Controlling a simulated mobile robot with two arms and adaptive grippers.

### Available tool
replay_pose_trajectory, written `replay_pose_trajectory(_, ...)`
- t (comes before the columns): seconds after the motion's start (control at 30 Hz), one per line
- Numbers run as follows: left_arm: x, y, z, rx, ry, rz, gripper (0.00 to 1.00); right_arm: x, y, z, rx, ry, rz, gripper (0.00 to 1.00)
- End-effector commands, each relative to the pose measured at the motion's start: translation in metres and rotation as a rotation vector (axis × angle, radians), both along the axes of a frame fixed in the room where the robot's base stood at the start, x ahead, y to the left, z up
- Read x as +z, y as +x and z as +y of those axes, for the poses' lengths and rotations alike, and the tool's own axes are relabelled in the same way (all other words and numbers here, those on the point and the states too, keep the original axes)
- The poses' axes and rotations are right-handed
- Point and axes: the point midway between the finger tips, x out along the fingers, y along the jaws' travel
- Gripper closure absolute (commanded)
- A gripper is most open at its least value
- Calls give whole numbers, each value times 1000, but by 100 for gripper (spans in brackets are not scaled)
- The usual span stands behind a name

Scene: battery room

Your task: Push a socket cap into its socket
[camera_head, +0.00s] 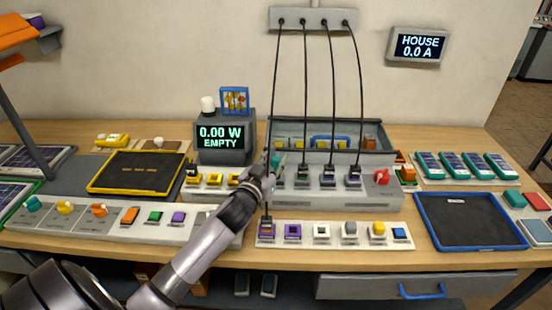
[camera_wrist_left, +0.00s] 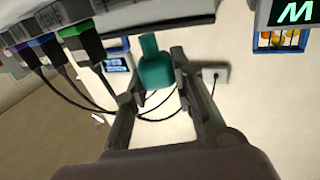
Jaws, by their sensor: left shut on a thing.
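My left gripper (camera_head: 266,173) is over the left end of a grey socket box (camera_head: 375,199). The left wrist view shows its fingers (camera_wrist_left: 154,76) shut on a teal cap (camera_wrist_left: 155,62). In the head view a bit of teal (camera_head: 277,160) shows just beyond the fingers. The cap's lower end and any socket under it are hidden, so I cannot tell whether they touch. Black cables run to plugs (camera_head: 303,174) on the box, right of the gripper. Green and purple plugs (camera_wrist_left: 88,42) also show in the left wrist view. My right gripper is not in view.
A white strip (camera_head: 307,243) with several coloured pieces lies in front of the box. One cable hangs close to my left gripper down to the strip's left piece. A display (camera_head: 222,136) reading "0.00 W EMPTY" stands behind left. A blue-rimmed tray (camera_head: 470,247) at right looks empty.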

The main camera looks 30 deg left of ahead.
Motion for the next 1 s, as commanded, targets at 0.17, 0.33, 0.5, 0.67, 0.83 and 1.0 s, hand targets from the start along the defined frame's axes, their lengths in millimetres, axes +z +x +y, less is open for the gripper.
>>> replay_pose_trajectory(0.17,0,0,0,0,0,0,93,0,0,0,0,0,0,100)
replay_pose_trajectory(0.33,-1,0,0,0,0,0,93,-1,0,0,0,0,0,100)
replay_pose_trajectory(0.5,-5,0,0,0,0,1,93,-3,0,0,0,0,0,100)
replay_pose_trajectory(0.67,-8,0,0,1,-1,1,93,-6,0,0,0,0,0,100)
replay_pose_trajectory(0.83,-12,0,0,1,-1,1,93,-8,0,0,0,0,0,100)
replay_pose_trajectory(1.0,-15,0,0,1,-1,1,93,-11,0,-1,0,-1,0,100)
